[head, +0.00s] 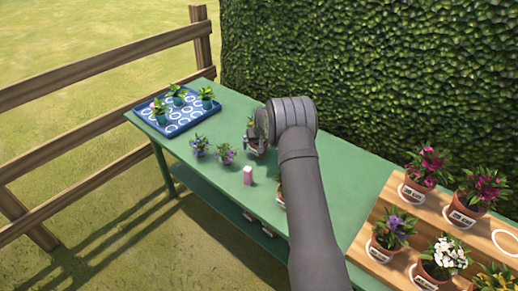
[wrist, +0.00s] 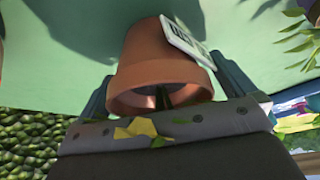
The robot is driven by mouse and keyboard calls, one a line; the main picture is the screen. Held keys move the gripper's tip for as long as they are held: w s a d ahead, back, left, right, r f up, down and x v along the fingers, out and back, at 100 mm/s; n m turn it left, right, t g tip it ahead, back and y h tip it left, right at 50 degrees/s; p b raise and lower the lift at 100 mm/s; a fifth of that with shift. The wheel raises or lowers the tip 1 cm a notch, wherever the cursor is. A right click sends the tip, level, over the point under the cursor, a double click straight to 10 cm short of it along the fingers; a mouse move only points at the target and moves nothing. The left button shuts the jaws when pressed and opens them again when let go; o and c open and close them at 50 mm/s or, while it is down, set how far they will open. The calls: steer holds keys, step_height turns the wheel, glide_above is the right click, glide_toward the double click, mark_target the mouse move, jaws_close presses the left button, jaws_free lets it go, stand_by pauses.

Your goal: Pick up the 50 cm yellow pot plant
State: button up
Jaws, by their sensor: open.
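In the wrist view, a terracotta pot (wrist: 160,60) with a white label tag (wrist: 187,40) sits between the two fingers of my gripper (wrist: 168,88). The gripper is open, with one finger on each side of the pot; I cannot tell whether either touches it. Yellow petals (wrist: 136,128) show over the gripper's body, below the pot's rim in the picture. The tag's text is too small to read. In the head view, my arm hides most of the gripper and the pot in front of it.
A blue tray (head: 186,127) with several small plants stands at the table's far left. A wooden tiered stand (head: 383,263) with several potted flowers is at the right. A hedge (head: 370,70) rises behind.

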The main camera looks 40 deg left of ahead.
steer(key=c, duration=1.2)
steer(key=shift+c, duration=0.5)
steer(key=shift+r, duration=0.15)
